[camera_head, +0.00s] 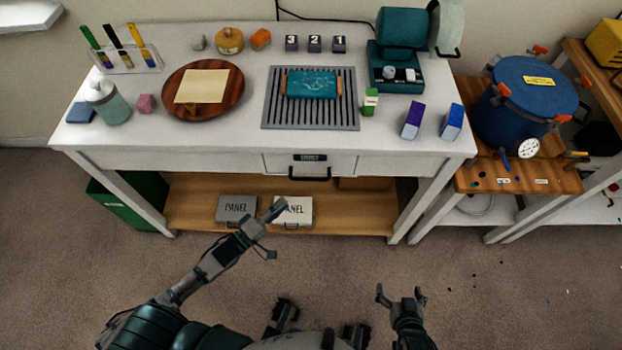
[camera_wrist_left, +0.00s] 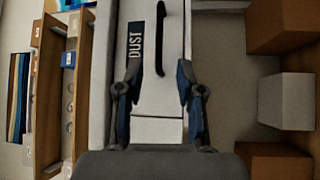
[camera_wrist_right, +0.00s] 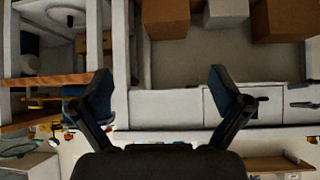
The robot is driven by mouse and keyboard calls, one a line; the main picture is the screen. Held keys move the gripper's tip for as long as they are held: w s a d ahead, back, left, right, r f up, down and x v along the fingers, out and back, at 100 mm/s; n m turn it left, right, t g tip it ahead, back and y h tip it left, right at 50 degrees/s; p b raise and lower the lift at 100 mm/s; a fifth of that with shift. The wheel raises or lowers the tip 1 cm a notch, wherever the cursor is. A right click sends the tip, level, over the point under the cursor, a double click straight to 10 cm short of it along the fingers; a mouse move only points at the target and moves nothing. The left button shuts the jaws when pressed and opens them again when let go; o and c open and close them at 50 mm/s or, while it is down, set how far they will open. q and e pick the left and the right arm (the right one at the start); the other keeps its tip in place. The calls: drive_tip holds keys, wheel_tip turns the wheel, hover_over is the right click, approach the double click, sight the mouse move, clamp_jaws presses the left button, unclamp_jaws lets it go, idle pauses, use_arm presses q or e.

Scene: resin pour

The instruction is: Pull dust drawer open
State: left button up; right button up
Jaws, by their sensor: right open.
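The dust drawer (camera_head: 275,164) is set in the front of the white table, with a dark label and a black handle (camera_head: 310,174). Its front looks flush with the table edge. In the left wrist view the drawer front (camera_wrist_left: 170,95) with its DUST label shows between and beyond my fingers, with the handle (camera_wrist_left: 160,40) ahead. My left gripper (camera_head: 277,231) is open and empty, in front of and below the drawer, apart from the handle. It also shows in the left wrist view (camera_wrist_left: 157,80). My right gripper (camera_head: 400,292) is open and empty, low over the floor at right.
The tabletop (camera_head: 220,145) holds a wooden disc (camera_head: 234,98), a grill plate (camera_head: 350,112) and several small items. A grey case (camera_head: 236,208) and a white case (camera_head: 299,203) stand on the lower shelf. A blue pot (camera_head: 525,90) is at right.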

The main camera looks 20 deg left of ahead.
sight(311, 178)
use_arm(q)
drive_tip(key=b+x, duration=0.1)
drive_tip(key=x, duration=1.1)
drive_tip(key=shift+w+d+f+b, duration=0.1)
drive_tip(key=shift+f+b, duration=0.1)
drive_tip(key=shift+b, duration=0.15)
drive_tip(key=shift+w+d+r, duration=0.1)
drive_tip(key=shift+w+d, duration=0.05)
drive_tip(key=shift+w, duration=0.15)
clamp_jaws()
use_arm(e)
drive_tip(key=w+r+t, duration=0.1)
drive_tip(key=w+a+r+t, duration=0.1)
drive_tip(key=w+r+t+y, duration=0.1)
drive_tip(key=w, duration=0.1)
drive_tip(key=shift+w+a+r+t, duration=0.1)
drive_tip(key=shift+a+r+t, duration=0.3)
